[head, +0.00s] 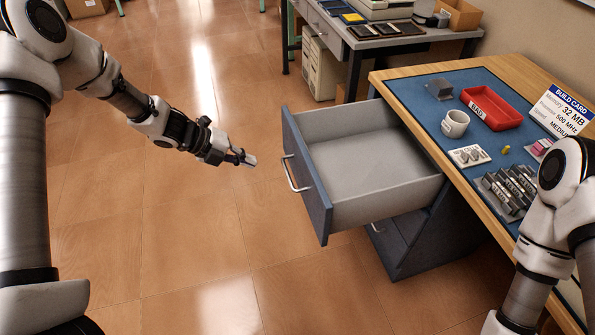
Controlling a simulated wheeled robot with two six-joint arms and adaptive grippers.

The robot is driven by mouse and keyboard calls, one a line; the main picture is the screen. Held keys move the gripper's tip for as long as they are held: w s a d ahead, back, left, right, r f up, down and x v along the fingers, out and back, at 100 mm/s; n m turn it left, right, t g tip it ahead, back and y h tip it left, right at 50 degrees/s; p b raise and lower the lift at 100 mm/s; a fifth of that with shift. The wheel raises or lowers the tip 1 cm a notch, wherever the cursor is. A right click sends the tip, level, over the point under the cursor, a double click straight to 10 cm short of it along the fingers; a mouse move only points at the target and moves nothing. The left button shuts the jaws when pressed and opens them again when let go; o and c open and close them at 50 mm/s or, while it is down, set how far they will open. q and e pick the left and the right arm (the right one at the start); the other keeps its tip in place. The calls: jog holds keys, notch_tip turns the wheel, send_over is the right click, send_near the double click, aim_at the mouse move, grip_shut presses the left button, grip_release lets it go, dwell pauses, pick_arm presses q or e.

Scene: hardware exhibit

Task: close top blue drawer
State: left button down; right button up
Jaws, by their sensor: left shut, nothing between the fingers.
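The top blue drawer (308,178) is pulled far out of the desk's blue cabinet (422,245). Its grey inside looks empty, and its front panel faces left with a silver bar handle (291,174). My left gripper (248,159) is shut and empty, in the air a little to the left of the handle, apart from it in the picture. My right arm comes in at the right edge, but its gripper is out of view.
The wooden desk (455,73) with a blue mat carries a red tray (492,107), a white mug (455,124), a build card (562,110) and several grey modules (507,188). A grey table (345,38) stands behind. The tiled floor left of the drawer is clear.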

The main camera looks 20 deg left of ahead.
aim_at(301, 171)
pick_arm(q)
jog(key=b+x, duration=0.2)
jog(key=x, duration=0.7)
jog(key=shift+d, duration=0.3)
jog(key=w+d, duration=0.2)
jog(key=d, duration=0.1)
jog(key=shift+w+f, duration=0.1)
jog(key=shift+w, duration=0.05)
jog(key=shift+w+d, duration=0.15)
jog(key=shift+d, duration=0.1)
